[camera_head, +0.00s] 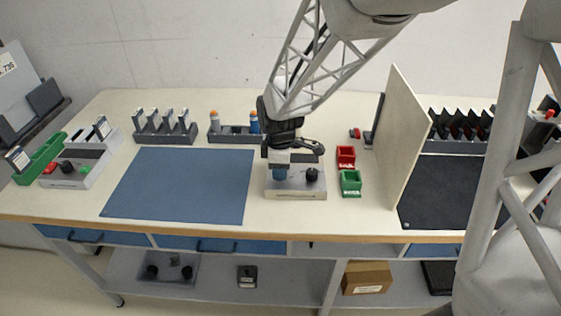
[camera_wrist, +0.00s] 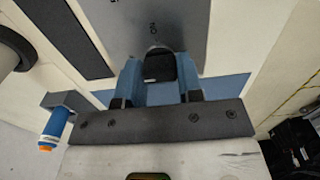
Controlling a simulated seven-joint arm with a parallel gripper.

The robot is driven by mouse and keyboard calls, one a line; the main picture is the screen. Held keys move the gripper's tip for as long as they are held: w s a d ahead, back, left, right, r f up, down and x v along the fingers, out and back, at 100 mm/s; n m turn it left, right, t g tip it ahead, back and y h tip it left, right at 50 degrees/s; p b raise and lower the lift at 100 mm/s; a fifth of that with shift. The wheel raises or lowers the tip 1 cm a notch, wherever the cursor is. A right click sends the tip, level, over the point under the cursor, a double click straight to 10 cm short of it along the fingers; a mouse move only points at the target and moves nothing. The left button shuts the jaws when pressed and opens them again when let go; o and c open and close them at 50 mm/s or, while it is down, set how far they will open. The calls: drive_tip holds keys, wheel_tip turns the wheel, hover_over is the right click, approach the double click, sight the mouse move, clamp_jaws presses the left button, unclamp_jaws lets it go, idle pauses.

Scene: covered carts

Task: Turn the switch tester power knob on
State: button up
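The switch tester (camera_head: 291,193) is a low grey box near the table's front edge, right of the blue mat. A black knob (camera_head: 312,174) shows on its right part. My gripper (camera_head: 280,175) points down over its left part, with blue fingertips low at its top face. In the wrist view, a black knob (camera_wrist: 160,67) stands between the two blue fingers of my gripper (camera_wrist: 160,80), with lettering that looks like "ON" beside it on the grey panel (camera_wrist: 190,22). The fingers lie close to both sides of this knob. Whether they press on it cannot be told.
A red bin (camera_head: 346,156) and a green bin (camera_head: 350,182) stand just right of the tester. A tall upright panel (camera_head: 402,140) is beyond them. The blue mat (camera_head: 180,185) to the left is clear.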

drive_tip(key=c, duration=0.4)
drive_tip(key=shift+m, duration=0.4)
drive_tip(key=m, duration=0.7)
drive_tip(key=shift+m, duration=0.4)
drive_tip(key=m, duration=0.4)
drive_tip(key=shift+m, duration=0.3)
drive_tip(key=m, duration=0.4)
drive_tip(key=shift+m, duration=0.4)
